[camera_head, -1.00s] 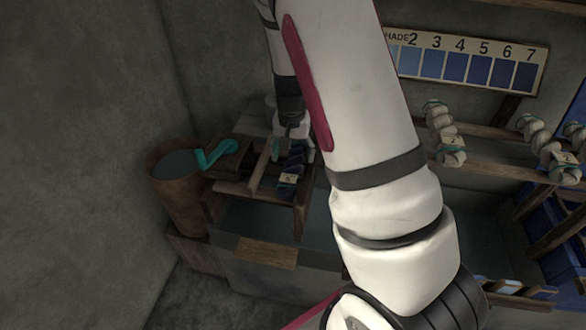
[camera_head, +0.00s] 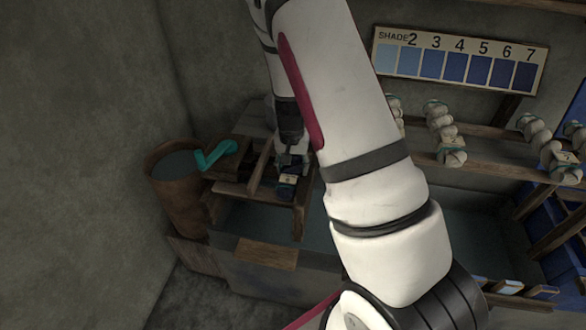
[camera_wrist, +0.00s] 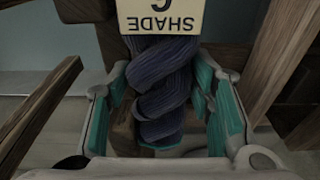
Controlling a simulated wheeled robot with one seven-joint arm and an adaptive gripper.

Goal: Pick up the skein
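The dark blue twisted skein (camera_wrist: 160,85) lies on the wooden rack (camera_head: 255,165) over the vat at the left. A cream tag (camera_wrist: 163,16) reading SHADE, its digit cut off by the frame edge, is on it. In the head view the skein (camera_head: 287,190) is mostly hidden under my gripper (camera_head: 291,158). In the wrist view my gripper (camera_wrist: 168,108) is open, its teal-padded fingers on either side of the skein. Gaps show between the pads and the skein in places.
Wooden bars (camera_wrist: 40,115) run close on both sides of my fingers. A brown bucket (camera_head: 178,195) and a teal crank handle (camera_head: 216,153) are at the left.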

